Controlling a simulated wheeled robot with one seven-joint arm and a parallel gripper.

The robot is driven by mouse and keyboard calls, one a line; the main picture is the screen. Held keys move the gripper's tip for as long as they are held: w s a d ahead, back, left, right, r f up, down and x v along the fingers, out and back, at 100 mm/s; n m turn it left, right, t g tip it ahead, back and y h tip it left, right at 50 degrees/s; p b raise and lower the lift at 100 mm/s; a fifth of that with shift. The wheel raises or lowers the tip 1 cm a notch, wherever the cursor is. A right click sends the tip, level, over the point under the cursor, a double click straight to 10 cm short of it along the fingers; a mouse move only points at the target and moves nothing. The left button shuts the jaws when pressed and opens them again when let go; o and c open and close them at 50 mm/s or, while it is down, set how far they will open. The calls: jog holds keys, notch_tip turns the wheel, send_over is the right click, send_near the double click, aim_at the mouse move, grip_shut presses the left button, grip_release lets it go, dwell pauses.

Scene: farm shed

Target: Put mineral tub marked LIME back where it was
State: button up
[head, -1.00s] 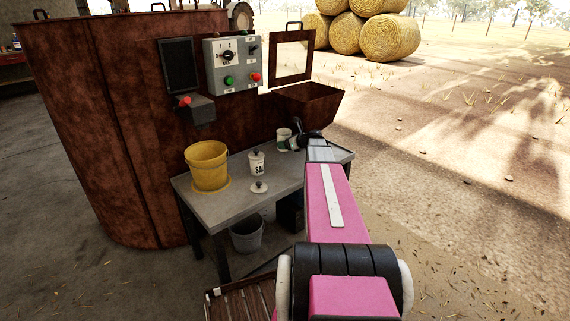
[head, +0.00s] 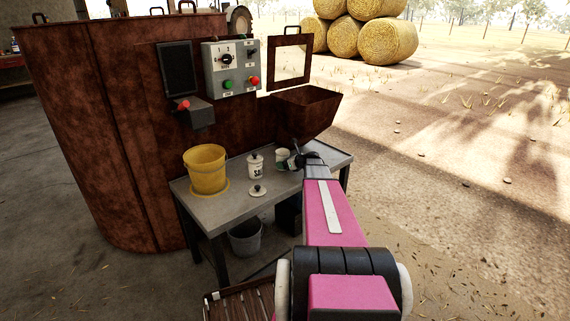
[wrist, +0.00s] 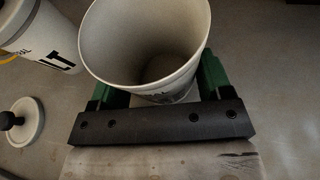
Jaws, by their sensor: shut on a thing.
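My gripper (head: 293,161) is shut on an open white tub (head: 282,154) at the back right of the grey workbench (head: 220,208). In the wrist view the tub (wrist: 130,50) stands upright and empty-looking between the green fingers (wrist: 211,76). Only part of its label shows, so I cannot read LIME on it. I cannot tell whether its base touches the bench. A second white tub (head: 255,166), with a lid on and marked SALT, stands to its left; it also shows in the wrist view (wrist: 38,32). A loose white lid with a black knob (head: 258,191) lies in front of the SALT tub.
A yellow bucket (head: 205,170) stands on the bench's left, with a yellow ring around its base. A rusty hopper (head: 306,108) and a control box (head: 230,68) are behind and above the bench. A grey bucket (head: 245,239) is underneath.

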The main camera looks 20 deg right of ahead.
jog(key=o, duration=1.2)
jog(key=shift+r, duration=0.1)
jog(key=v, duration=1.2)
